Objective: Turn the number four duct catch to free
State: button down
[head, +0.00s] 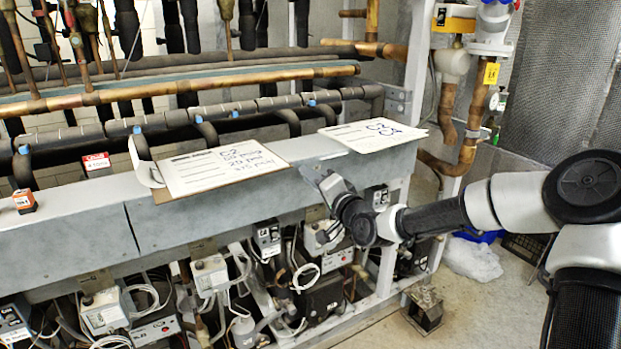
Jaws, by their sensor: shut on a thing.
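The grey metal duct (95,235) runs across the rack from the left edge to the upright post. My gripper (314,174) reaches in from the right and is at the duct's upper front edge, between the two paper sheets. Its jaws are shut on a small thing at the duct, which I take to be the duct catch. The catch is hidden by the fingers, so its angle cannot be told. No number for it can be read.
Handwritten sheets lie on the duct, one on a clipboard (220,168) and one farther right (372,134). Small boxes (24,201) (97,164) sit at left. Compressors with cables crowd below the duct. Copper pipes (470,135) stand behind my arm.

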jog(key=shift+b, duration=0.3)
jog(key=shift+n+b, duration=7.65)
jog(key=shift+n, duration=1.25)
jog(key=c, duration=1.7)
grip_release()
jog(key=shift+o, duration=0.2)
